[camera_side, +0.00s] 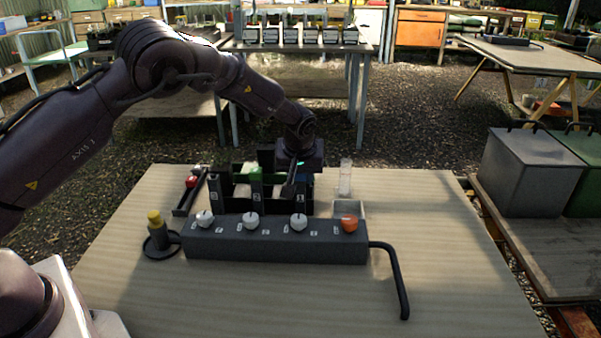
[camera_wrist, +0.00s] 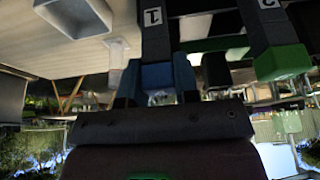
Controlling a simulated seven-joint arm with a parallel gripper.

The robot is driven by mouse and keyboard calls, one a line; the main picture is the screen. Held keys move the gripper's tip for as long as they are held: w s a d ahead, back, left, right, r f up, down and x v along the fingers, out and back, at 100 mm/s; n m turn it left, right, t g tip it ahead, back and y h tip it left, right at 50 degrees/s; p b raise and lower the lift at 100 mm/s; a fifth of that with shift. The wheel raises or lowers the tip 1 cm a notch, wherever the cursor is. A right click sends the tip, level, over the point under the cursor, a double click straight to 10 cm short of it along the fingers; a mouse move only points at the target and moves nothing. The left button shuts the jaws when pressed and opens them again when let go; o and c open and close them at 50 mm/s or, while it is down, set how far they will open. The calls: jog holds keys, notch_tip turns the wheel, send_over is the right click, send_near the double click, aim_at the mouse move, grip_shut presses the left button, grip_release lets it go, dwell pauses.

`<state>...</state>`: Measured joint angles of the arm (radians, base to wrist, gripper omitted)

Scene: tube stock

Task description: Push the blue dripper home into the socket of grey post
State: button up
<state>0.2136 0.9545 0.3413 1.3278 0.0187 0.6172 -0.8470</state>
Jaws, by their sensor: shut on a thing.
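The blue dripper (camera_wrist: 157,77) is between the fingers of my gripper (camera_wrist: 158,96) in the wrist view. It lines up with the end of the dark grey post marked 1 (camera_wrist: 154,30) and appears to meet it. How deep it sits in the socket is hidden. In the side view my gripper (camera_side: 289,189) points down over the post marked 1 (camera_side: 300,199), shut on the dripper, which the gripper hides there.
A grey control box (camera_side: 275,246) with white knobs and an orange knob (camera_side: 348,224) lies in front. A clear tube (camera_side: 346,178) and a pale tray (camera_side: 361,209) stand right of the posts. A yellow-topped piece (camera_side: 154,219) stands left. The table's right side is clear.

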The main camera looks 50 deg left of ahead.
jog(key=o, duration=1)
jog(key=shift+f, duration=0.1)
jog(key=shift+c, duration=0.2)
jog(key=v, duration=1.3)
